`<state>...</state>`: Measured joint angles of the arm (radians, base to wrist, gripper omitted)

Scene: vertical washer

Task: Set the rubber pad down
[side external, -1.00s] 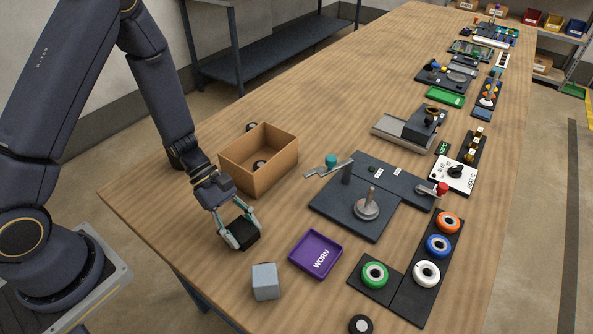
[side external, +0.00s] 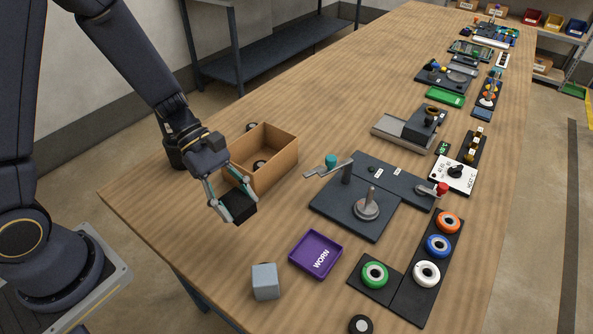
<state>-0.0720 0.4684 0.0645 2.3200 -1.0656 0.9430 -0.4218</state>
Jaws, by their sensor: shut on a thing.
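The rubber pad (side external: 240,209) is a black block in the side external view, left of the purple tray. My gripper (side external: 234,205) is shut on it, with a finger on either side. The pad is tilted and seems held above the wooden table, in front of the cardboard box; the exact gap below it is hard to tell. The fingers hide part of the pad.
The open cardboard box (side external: 282,167) stands just behind my gripper. A purple tray marked WORN (side external: 316,254) and a grey cube (side external: 265,281) lie to the right and front. A dark fixture with a peg (side external: 368,208) stands further right. The table's left front area is bare.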

